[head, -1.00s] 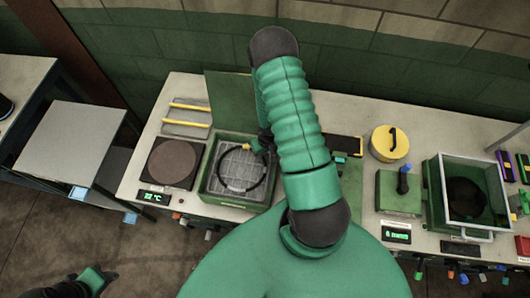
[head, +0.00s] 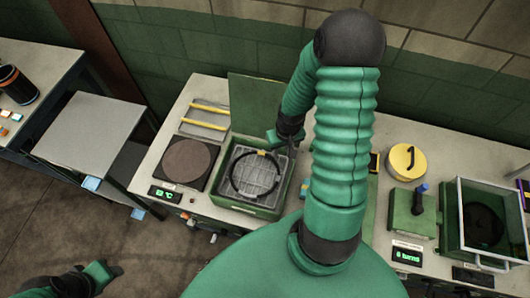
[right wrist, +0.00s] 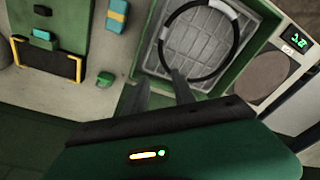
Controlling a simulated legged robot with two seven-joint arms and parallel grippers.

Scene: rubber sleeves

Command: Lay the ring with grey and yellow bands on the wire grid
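A dark ring (head: 233,181) with a small yellow band at its far edge lies flat over the light grey grid (head: 262,178) inside an open green box; it appears to rest on the grid. The ring also shows in the right wrist view (right wrist: 161,50), with a pale band at its top. My right gripper (head: 272,141) is just beyond the ring's far edge. In the right wrist view its fingers (right wrist: 159,84) are apart with nothing between them; one tip overlaps the ring's edge in the picture. My left gripper (head: 100,274) is low at the left, its fingers unclear.
The box's green lid (head: 262,103) stands open behind it. A dark round plate (head: 187,160) and a rack with yellow bars (head: 205,117) are left of the box.

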